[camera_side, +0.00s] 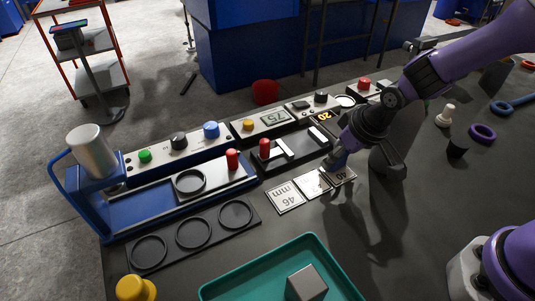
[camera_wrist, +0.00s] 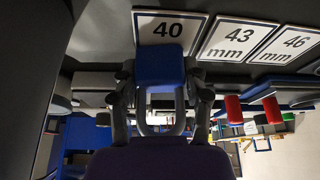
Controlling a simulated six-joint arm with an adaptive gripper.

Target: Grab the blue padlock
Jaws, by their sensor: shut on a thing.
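The blue padlock (camera_wrist: 160,65) is in the middle of the wrist view, its blue body at the top and its grey shackle below. My gripper (camera_wrist: 160,88) is shut on it, with one dark finger on each side. In the side view, my gripper (camera_side: 342,152) is low over the plate marked 40 (camera_side: 343,177), and the padlock is a small bluish patch at its tip. I cannot tell whether the padlock touches the plate.
Plates marked 43 mm (camera_side: 312,184) and 46 mm (camera_side: 285,198) lie left of the 40 plate. Behind them stand the black unit with a red handle (camera_side: 265,149) and the blue press (camera_side: 95,180). A green tray (camera_side: 225,288) with a grey block is in front. Dark table is clear between.

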